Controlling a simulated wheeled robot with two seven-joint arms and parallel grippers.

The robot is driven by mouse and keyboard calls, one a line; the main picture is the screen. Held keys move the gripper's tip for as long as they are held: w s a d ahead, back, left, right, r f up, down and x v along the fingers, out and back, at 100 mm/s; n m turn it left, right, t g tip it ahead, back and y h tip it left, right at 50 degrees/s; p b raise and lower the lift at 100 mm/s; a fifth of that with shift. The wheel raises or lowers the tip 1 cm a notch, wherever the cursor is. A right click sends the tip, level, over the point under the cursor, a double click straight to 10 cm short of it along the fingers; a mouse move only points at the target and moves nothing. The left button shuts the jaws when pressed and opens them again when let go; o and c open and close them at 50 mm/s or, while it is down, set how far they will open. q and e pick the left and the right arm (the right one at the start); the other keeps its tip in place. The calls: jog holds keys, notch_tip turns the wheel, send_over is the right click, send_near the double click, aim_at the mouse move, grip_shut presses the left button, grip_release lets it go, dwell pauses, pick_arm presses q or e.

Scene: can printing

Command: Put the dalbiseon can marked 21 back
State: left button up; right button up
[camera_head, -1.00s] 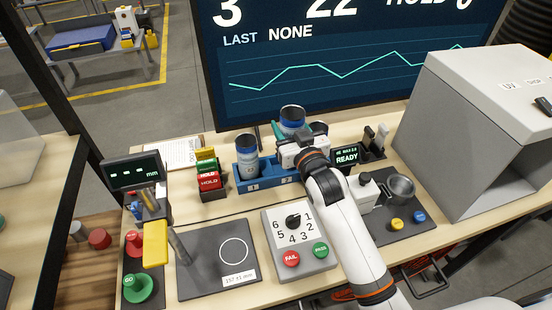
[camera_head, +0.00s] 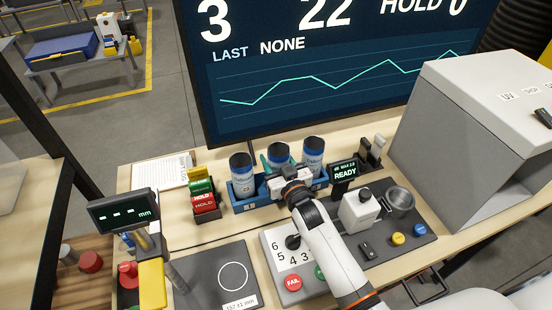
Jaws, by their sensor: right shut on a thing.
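A blue rack (camera_head: 243,204) stands at the back middle of the bench. Three white-and-blue cans with dark tops show there: a left can (camera_head: 241,172), a middle can (camera_head: 278,154) and a right can (camera_head: 313,154). The left and right cans stand upright in the rack. My right gripper (camera_head: 275,168) is shut on the middle can, which is upright with its top near the height of the others. The gripper hides its lower part, so I cannot tell if it rests on the rack's floor. No number 21 is readable. My left gripper is out of view.
A dial box (camera_head: 291,262) sits in front, under my forearm. A large monitor (camera_head: 330,70) stands behind, a grey box (camera_head: 440,140) to the right.

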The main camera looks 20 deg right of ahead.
jog(key=shift+s, duration=0.1)
jog(key=shift+f, duration=0.2)
jog(key=o, duration=0.9)
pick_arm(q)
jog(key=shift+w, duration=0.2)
pick_arm(e)
jog(key=shift+o, duration=0.2)
jog(key=shift+r, duration=0.1)
pick_arm(q)
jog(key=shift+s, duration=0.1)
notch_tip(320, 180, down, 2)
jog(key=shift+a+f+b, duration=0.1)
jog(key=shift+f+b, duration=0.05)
jog(key=shift+b, duration=1.05)
pick_arm(e)
jog(key=s+d, duration=0.1)
jog(key=s, duration=1.1)
jog(key=shift+d, duration=0.2)
jog(key=shift+w+r, duration=0.1)
